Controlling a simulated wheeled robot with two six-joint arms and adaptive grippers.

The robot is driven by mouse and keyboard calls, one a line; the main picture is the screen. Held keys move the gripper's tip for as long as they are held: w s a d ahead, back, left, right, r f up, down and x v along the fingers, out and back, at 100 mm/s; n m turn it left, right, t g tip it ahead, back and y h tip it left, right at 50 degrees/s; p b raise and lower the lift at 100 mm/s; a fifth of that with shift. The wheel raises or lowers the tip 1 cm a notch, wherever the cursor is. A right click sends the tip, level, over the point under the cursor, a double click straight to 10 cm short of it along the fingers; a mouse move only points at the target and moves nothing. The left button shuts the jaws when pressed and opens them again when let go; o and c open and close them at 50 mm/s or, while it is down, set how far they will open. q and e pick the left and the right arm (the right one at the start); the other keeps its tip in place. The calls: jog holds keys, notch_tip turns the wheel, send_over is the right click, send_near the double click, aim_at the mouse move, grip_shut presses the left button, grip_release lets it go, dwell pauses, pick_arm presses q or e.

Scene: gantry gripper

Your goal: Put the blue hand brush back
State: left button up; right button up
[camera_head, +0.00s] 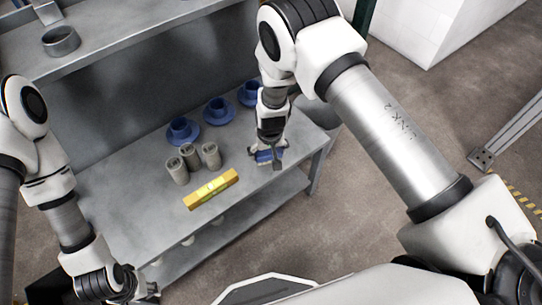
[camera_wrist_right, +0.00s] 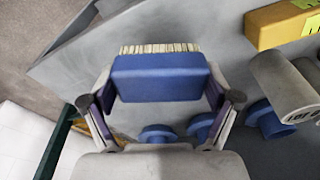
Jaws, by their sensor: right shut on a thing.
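The blue hand brush (camera_wrist_right: 160,78) is a blue block with pale bristles along its far edge in the right wrist view. My right gripper (camera_wrist_right: 160,88) is shut on it, with a finger at each end. In the head view the brush (camera_head: 266,155) shows at the tip of my right gripper (camera_head: 267,157), over the right end of the grey workbench (camera_head: 140,222). Whether the brush touches the bench I cannot tell. My left gripper (camera_head: 135,292) is low at the left front of the bench; its fingertips are too unclear to read.
A yellow spirit level (camera_head: 211,189) lies near the bench's front edge. Several grey cups (camera_head: 190,163) stand behind it. Blue cups on saucers (camera_head: 183,131) line the back. A grey ring-shaped thing (camera_head: 61,40) sits on the upper shelf (camera_head: 120,38). Bench room is clear right of the level.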

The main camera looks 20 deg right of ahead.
jog(key=w+d+b, duration=0.1)
jog(key=b, duration=0.1)
jog(key=w+b, duration=0.2)
jog(key=w+d+f+b, duration=0.1)
jog(key=w+b, duration=0.1)
jog(key=shift+w+d, duration=0.15)
jog(key=shift+d, duration=0.15)
jog(key=shift+w+d+f+b, duration=0.1)
jog(key=shift+f+b, duration=0.25)
jog(key=shift+b, duration=0.1)
notch_tip(320, 180, down, 3)
jog(key=b, duration=0.2)
jog(key=shift+r+b, duration=0.2)
jog(key=shift+b, duration=0.1)
jog(key=shift+r, duration=0.15)
jog(key=shift+c, duration=0.5)
pick_arm(q)
notch_tip(320, 180, down, 11)
jog(key=shift+f, duration=0.2)
pick_arm(e)
jog(key=o, duration=1.3)
jog(key=shift+f, duration=0.2)
